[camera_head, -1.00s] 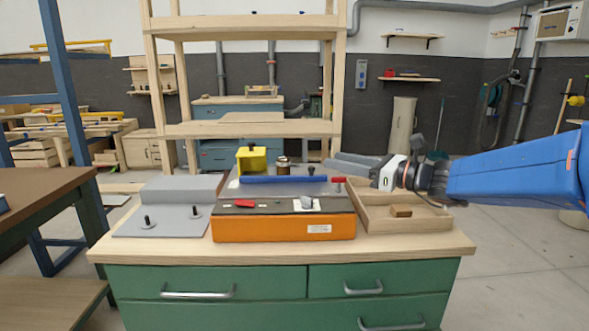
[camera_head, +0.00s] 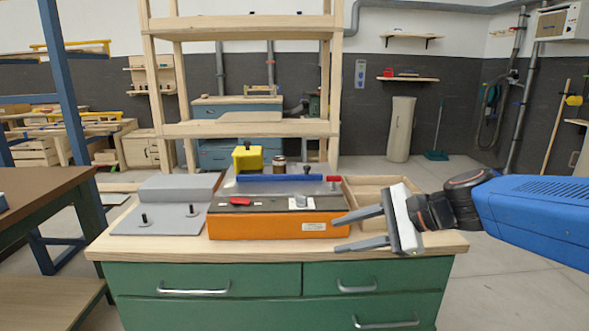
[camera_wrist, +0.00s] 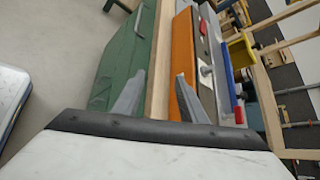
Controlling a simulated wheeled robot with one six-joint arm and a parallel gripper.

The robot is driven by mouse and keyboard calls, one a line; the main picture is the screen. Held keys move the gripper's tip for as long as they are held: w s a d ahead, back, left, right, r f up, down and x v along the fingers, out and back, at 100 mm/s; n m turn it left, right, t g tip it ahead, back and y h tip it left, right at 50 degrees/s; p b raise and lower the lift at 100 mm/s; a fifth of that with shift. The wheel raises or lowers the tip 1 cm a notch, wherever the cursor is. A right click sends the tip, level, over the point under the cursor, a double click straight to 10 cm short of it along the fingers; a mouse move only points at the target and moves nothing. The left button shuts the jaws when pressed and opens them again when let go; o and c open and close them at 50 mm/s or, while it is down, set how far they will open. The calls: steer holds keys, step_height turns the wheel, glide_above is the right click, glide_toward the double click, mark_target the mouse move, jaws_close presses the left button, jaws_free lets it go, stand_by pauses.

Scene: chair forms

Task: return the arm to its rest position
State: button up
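My gripper (camera_head: 347,232) is at the right front of the workbench in the head view, with its two grey fingers apart and pointing left. Nothing shows between the fingers. In the wrist view the fingers (camera_wrist: 157,98) are also spread, with the bench's front edge beyond them. My blue arm reaches in from the right. The orange machine (camera_head: 270,226) sits on the bench just left of the fingertips; I cannot tell whether they touch it. The wooden tray (camera_head: 372,186) is partly hidden behind my gripper.
The green workbench (camera_head: 230,306) has a light wooden top. A grey fixture plate (camera_head: 160,222) with two black pegs lies at the left. A yellow block (camera_head: 248,158) and a blue bar (camera_head: 280,178) are on the machine. A wooden shelf (camera_head: 240,129) stands behind. Floor is open at the right.

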steer(key=s+d+f+n+h, duration=0.5)
steer(key=s+d+f+n, duration=0.1)
steer(key=s+d+n, duration=0.1)
steer(key=s+d+f+n+h, duration=0.5)
steer(key=s+d+f+n, duration=0.2)
steer(key=s+d, duration=0.2)
steer(key=shift+s+d+h, duration=0.35)
steer(key=shift+d+h, duration=0.05)
steer(key=shift+d, duration=0.5)
stand_by(0.4)
